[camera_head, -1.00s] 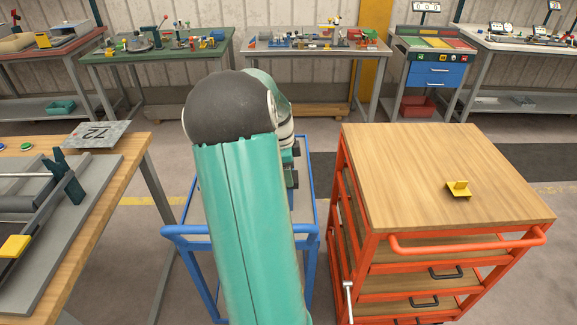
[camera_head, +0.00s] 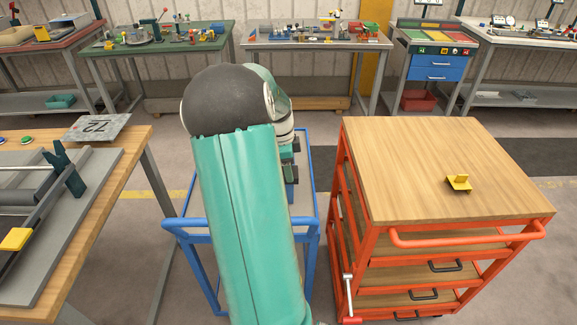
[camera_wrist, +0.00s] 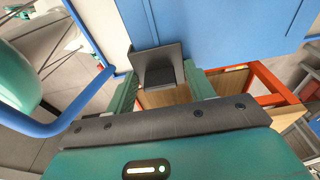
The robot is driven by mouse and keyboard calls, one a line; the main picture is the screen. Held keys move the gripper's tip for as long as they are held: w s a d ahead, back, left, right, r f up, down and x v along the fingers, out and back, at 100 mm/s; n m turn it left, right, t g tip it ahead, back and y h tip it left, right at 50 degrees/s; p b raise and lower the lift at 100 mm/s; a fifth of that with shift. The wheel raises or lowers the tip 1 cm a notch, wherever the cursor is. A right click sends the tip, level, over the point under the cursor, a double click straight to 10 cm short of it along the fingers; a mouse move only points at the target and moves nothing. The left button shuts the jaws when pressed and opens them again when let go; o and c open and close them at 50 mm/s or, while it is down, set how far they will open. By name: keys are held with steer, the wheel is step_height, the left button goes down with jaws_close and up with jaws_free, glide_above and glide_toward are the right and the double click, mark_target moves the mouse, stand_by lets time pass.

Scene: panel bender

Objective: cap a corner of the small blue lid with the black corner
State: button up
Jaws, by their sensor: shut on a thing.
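In the wrist view my gripper (camera_wrist: 161,76) has its two green fingers shut on the black corner (camera_wrist: 157,52), a small dark piece with a flat upright plate. A broad blue panel (camera_wrist: 225,25), which looks like the small blue lid, fills the top of the wrist view just beyond the piece. The black corner overlaps the panel's near left part in the picture; I cannot tell whether they touch.
A blue cart (camera_head: 190,229) stands below my arm. To its right is an orange cart (camera_head: 400,170) with a wooden top and a yellow bracket (camera_head: 458,182). A workbench (camera_head: 110,185) with a grey plate marked 72 (camera_head: 97,127) is at left. Bare floor separates these from the rear benches.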

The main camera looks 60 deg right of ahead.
steer(key=shift+f, duration=0.2)
steer(key=o, duration=1)
steer(key=shift+f, duration=0.1)
steer(key=shift+o, duration=0.2)
steer(key=shift+a, duration=0.1)
step_height(320, 180, up, 14)
steer(key=w, duration=0.1)
steer(key=shift+w+a, duration=0.4)
